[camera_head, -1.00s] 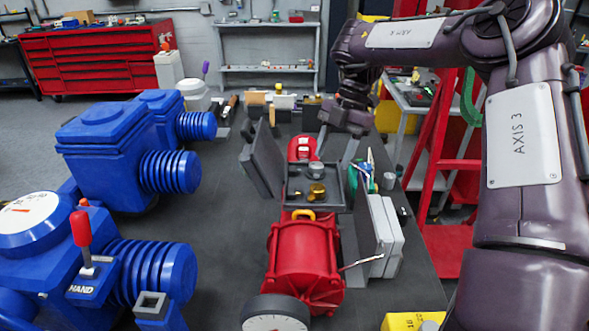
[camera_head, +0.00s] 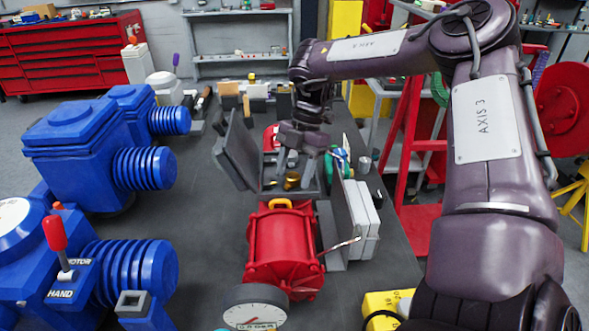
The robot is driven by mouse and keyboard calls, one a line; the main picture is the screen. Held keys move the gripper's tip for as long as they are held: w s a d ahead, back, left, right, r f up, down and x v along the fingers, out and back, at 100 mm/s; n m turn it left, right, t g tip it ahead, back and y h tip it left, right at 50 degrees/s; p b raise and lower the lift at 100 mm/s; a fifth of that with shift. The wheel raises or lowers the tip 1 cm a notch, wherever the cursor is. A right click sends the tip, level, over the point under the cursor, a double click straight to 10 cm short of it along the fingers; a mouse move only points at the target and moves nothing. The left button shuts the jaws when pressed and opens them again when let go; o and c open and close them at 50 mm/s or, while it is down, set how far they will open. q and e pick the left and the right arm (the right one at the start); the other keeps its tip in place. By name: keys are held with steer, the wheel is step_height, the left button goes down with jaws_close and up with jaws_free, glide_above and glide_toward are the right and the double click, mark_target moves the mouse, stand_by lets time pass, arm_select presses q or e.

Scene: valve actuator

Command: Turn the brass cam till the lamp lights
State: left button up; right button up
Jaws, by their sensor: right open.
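The brass cam (camera_head: 291,181) sits low inside an open grey switch box (camera_head: 268,184) on top of the red actuator (camera_head: 282,245). My right gripper (camera_head: 293,170) hangs over the box with its fingers pointing down, spread apart. The fingers are just above and around the cam area; I cannot tell whether they touch it. The gripper body hides part of the box's far side. I cannot make out the lamp or whether it is lit. My left gripper is out of view.
Open grey covers stand left (camera_head: 237,153) and right (camera_head: 352,215) of the box. Blue actuators (camera_head: 75,150) fill the left side. A round dial (camera_head: 250,308) is in front. Several small items stand behind the box. The dark bench is clear between the blue and red units.

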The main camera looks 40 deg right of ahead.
steer(key=c, duration=1)
steer(key=shift+f+m+t+b, duration=0.15)
steer(key=shift+m+t+b, duration=0.15)
steer(key=shift+m+b, duration=0.55)
steer(key=shift+m+t+b, duration=0.5)
steer(key=shift+m+b, duration=0.55)
steer(key=shift+b, duration=0.2)
steer(key=m+t+b, duration=0.1)
steer(key=m+b, duration=0.1)
steer(key=m, duration=0.1)
steer(key=shift+s+h, duration=0.15)
steer(key=shift+h, duration=0.15)
steer(key=shift+r+m+t+b, duration=0.2)
steer(key=shift+m+t+b, duration=0.3)
steer(key=shift+m, duration=1)
steer(key=shift+h, duration=0.3)
